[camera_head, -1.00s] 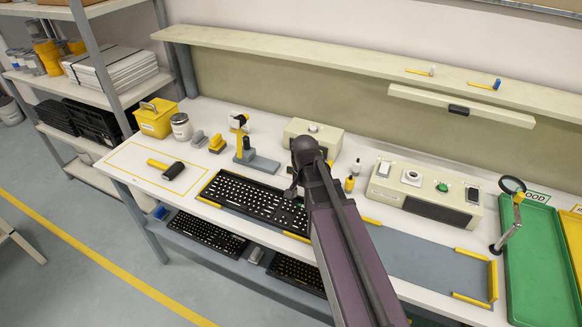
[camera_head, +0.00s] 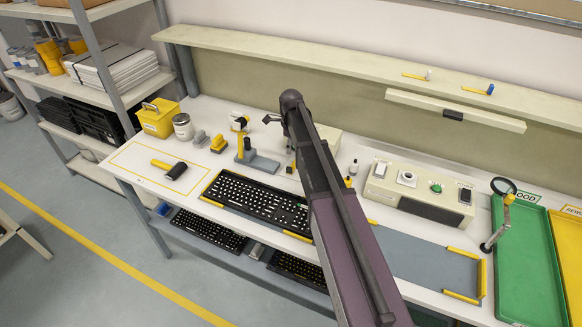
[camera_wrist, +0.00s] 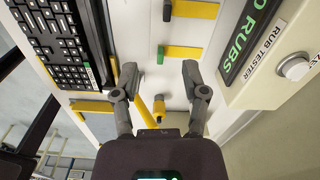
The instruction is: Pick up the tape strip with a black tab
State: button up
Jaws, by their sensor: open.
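The tape strip with a black tab (camera_wrist: 195,9) is a short yellow strip at the top edge of the wrist view, with its black tab at its left end. A similar yellow strip with a green tab (camera_wrist: 183,53) lies below it, closer to my fingers. My gripper (camera_wrist: 160,72) is open and empty, its fingertips on either side of the green-tabbed strip in the picture. Height above the strips is hard to tell. In the head view, my gripper is over the back middle of the bench, and my arm hides part of the area below.
A black keyboard (camera_head: 256,200) lies left of the arm. The rub tester (camera_wrist: 268,50) stands close on the right in the wrist view. A small yellow-capped item (camera_wrist: 159,107) is between the fingers' bases. Strips with white and blue tabs (camera_head: 478,88) lie on the upper shelf.

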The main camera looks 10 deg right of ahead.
aim_at(291, 168)
jog(key=shift+w+r+m, duration=0.2)
jog(key=shift+w+m, duration=0.4)
jog(key=shift+w, duration=0.1)
jog(key=shift+f, duration=0.15)
notch_tip(291, 168, down, 8)
jog(key=b, duration=0.8)
jog(key=shift+f, duration=0.2)
jog(key=shift+f+b, duration=0.1)
jog(key=shift+b, duration=0.25)
jog(key=shift+s+f+b, duration=0.15)
jog(key=shift+f+b, duration=2.35)
grip_shut()
